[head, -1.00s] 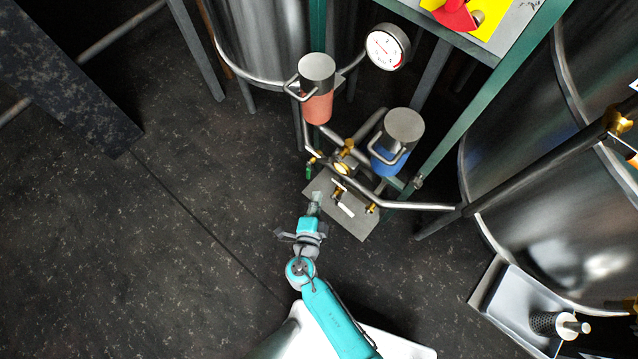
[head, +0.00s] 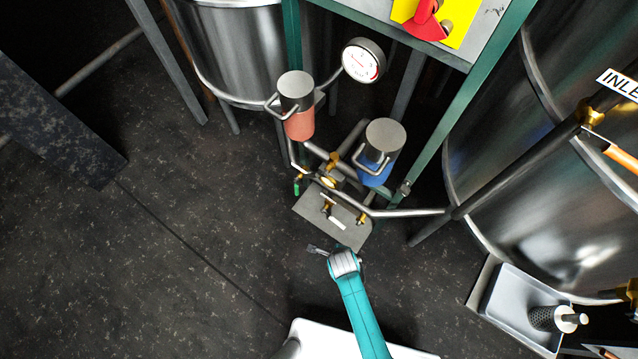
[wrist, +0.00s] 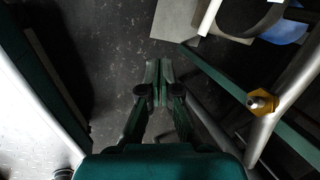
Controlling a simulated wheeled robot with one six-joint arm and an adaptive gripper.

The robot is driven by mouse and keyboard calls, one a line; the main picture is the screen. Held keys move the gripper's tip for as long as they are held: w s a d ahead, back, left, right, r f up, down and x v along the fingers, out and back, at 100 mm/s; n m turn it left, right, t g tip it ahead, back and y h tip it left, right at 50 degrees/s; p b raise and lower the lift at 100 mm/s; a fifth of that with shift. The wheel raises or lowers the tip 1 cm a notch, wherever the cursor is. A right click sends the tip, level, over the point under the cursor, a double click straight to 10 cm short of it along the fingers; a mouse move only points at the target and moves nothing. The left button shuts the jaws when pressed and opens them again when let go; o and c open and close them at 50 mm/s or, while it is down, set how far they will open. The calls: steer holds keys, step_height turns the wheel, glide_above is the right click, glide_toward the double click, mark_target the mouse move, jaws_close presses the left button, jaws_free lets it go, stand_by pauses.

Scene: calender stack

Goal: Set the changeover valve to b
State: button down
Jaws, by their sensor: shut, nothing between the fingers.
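The valve assembly has a brass body (head: 328,181) on pipes between a red canister (head: 299,124) and a blue canister (head: 378,165), above a grey plate (head: 305,207). I take this as the changeover valve; its handle position and any letter b are too small to read. Small brass fittings sit on the plate beside a white label (head: 337,224). My gripper (head: 314,249) is below the plate's lower left edge, apart from the valve. In the wrist view its fingers (wrist: 158,68) are shut and empty. A brass fitting (wrist: 262,101) on a pipe shows right of them there.
A round gauge (head: 363,60) is above the canisters. A green frame (head: 450,125) and a large steel tank (head: 540,190) stand at right. A grey tray (head: 510,315) with a knurled cylinder (head: 553,318) is lower right. Open dark floor (head: 190,270) lies left.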

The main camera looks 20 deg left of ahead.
mark_target(314, 176)
steer(key=w+a+r+m+g+y, duration=0.15)
steer(key=a+r+m+y, duration=0.25)
steer(key=y, duration=0.5)
steer(key=w+d+r+m+t+y, duration=0.1)
steer(key=w+d+r+t+y, duration=0.15)
steer(key=w+r, duration=0.2)
steer(key=w+d+r+m+t+y, duration=0.2)
steer(key=w+r+t, duration=0.1)
steer(key=r, duration=0.3)
steer(key=w+a+r, duration=0.1)
steer(key=w+a, duration=0.5)
steer(key=a, duration=0.5)
steer(key=shift+w+a+r, duration=0.15)
steer(key=shift+a+r, duration=0.15)
steer(key=shift+a, duration=0.1)
